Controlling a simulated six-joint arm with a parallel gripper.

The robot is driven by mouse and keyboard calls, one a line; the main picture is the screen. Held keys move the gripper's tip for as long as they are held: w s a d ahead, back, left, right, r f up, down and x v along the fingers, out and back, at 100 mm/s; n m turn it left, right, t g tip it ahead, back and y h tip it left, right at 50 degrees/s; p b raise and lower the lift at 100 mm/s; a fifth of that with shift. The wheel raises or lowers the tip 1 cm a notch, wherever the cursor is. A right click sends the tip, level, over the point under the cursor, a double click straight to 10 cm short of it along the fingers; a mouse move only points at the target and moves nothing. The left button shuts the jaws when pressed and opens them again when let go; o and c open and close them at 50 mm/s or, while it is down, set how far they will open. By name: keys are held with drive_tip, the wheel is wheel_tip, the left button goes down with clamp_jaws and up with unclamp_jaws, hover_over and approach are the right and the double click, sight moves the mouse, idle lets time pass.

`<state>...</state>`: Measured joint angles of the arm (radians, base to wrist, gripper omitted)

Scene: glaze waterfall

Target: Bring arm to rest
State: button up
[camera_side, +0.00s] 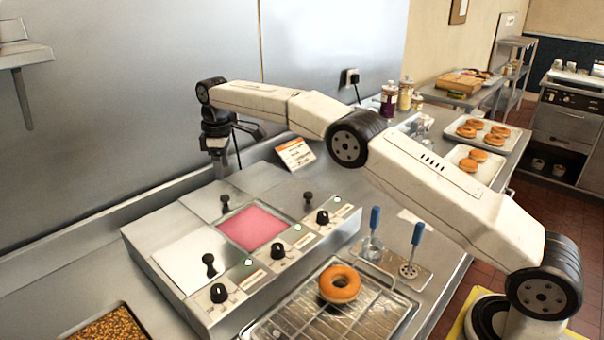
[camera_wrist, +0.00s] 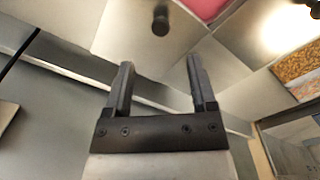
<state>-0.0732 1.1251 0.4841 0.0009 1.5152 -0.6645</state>
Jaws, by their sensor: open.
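My gripper (camera_side: 224,168) hangs at the back left of the steel glaze unit (camera_side: 345,228), close to the wall, in the side view. My arm reaches to it from the lower right. In the wrist view my gripper (camera_wrist: 159,68) has its two dark fingers apart with nothing between them. A lidded steel well with a black knob (camera_wrist: 161,20) shows beyond the fingers. In the side view a pink glaze well (camera_side: 253,228) lies in the middle of the unit. A plain ring doughnut (camera_side: 340,290) rests on the wire rack (camera_side: 290,322) in front.
Two blue-handled tools (camera_side: 374,222) stand beside the rack. A tray of brown bits (camera_side: 115,326) sits at the lower left. An orange-white card (camera_side: 295,153) stands behind the unit. Jars (camera_side: 389,98) and doughnut trays (camera_side: 515,139) are at the far right.

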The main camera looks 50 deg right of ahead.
drive_tip(key=s+d+f+m, duration=0.1)
drive_tip(key=s+f+m, duration=0.1)
drive_tip(key=s, duration=1)
drive_tip(key=s+d+f+m+t, duration=0.1)
drive_tip(key=s+d+f+m, duration=0.1)
drive_tip(key=s, duration=1)
drive_tip(key=s+d+f+m+t, duration=0.1)
drive_tip(key=s+f+m, duration=0.2)
drive_tip(key=s, duration=0.9)
drive_tip(key=shift+s+d+f+m, duration=0.15)
drive_tip(key=shift+d+f+m, duration=0.2)
drive_tip(key=shift+m, duration=0.35)
